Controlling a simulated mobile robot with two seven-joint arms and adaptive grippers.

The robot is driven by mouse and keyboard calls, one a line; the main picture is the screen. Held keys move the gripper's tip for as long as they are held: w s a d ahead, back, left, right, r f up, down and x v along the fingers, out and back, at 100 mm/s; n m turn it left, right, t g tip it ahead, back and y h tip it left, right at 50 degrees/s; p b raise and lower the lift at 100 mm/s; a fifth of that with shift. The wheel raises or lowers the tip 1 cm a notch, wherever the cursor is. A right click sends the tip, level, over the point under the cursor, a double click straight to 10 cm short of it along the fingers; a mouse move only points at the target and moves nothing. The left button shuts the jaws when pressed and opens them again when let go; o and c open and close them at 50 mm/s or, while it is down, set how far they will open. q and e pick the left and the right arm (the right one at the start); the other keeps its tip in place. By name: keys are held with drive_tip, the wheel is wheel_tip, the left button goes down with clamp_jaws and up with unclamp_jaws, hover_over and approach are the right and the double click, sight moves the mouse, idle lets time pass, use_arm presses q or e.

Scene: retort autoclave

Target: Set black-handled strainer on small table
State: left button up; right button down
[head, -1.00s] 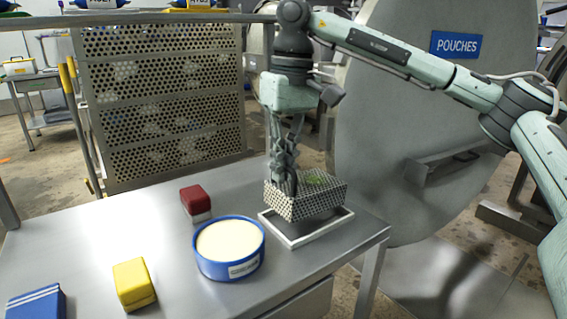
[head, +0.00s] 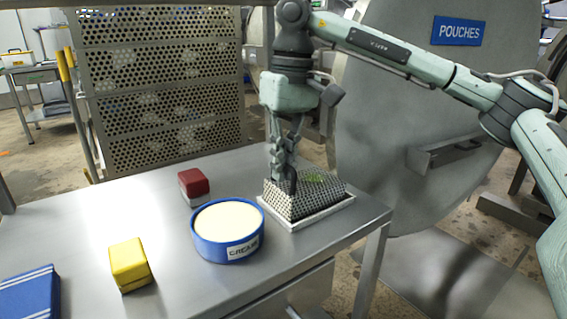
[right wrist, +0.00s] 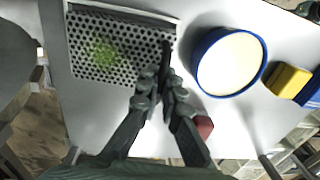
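The strainer (head: 305,197) is a grey perforated basket with a green patch inside. In the head view it sits within a pale-rimmed rectangular mat (head: 325,216) at the right end of the metal table (head: 190,275), looking level and touching or nearly touching it. My right gripper (head: 284,182) points down at the strainer's left end. In the right wrist view the strainer (right wrist: 112,50) is ahead of the fingers, and its black handle (right wrist: 166,52) lies between the fingertips (right wrist: 161,80). They look closed on it. My left gripper is not in view.
A blue round tub (head: 228,232) with cream contents stands left of the strainer. A red block (head: 194,184), a yellow block (head: 130,265) and a blue box (head: 30,296) are on the table. A large round door (head: 430,130) with a POUCHES sign stands behind right.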

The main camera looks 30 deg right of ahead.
idle(0.8)
drive_tip(key=c, duration=1.6)
unclamp_jaws()
drive_tip(key=shift+c, duration=0.2)
wheel_tip(320, 180, up, 12)
drive_tip(key=d, duration=0.1)
drive_tip(key=shift+s, duration=0.1)
